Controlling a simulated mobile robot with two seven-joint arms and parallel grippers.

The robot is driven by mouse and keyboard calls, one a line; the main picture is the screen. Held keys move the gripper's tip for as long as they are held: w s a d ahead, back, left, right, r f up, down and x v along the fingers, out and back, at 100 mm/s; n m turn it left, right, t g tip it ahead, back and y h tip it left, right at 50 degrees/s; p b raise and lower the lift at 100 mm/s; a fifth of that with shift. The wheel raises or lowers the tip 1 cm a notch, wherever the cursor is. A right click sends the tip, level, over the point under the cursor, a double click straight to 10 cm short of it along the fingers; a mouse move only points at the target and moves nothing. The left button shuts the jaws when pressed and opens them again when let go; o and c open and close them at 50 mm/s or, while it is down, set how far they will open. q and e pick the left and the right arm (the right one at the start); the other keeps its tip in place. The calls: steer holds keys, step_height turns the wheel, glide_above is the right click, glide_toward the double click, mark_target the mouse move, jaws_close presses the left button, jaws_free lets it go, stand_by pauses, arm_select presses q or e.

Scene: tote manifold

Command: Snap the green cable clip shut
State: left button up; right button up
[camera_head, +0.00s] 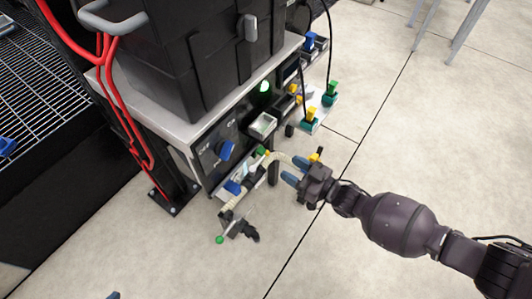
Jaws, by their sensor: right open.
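A small green piece (262,151) shows on the front of the machine, close to a pale curved hose (275,157). It may be the cable clip, but it is too small to tell, or to see whether it is open or shut. My right gripper (290,169) comes in from the right, its two blue fingertips spread apart and nothing clearly between them. It is just right of the hose and the green piece; contact cannot be told. A blue tip (113,295) at the bottom edge may be my left gripper, mostly out of view.
A black tote (190,60) stands on the machine's light top (165,122). A blue knob (225,150) is on the front panel. Green and yellow fittings (311,117) stick out at the right. A green-ended lever (220,239) hangs low. Red cables run down the left.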

mark_target(264, 153)
steer(key=b+x, duration=0.2)
steer(key=x, duration=0.7)
steer(key=shift+w+a, duration=0.15)
steer(key=shift+a, duration=0.15)
arm_select(q)
steer(key=shift+w+d, duration=0.2)
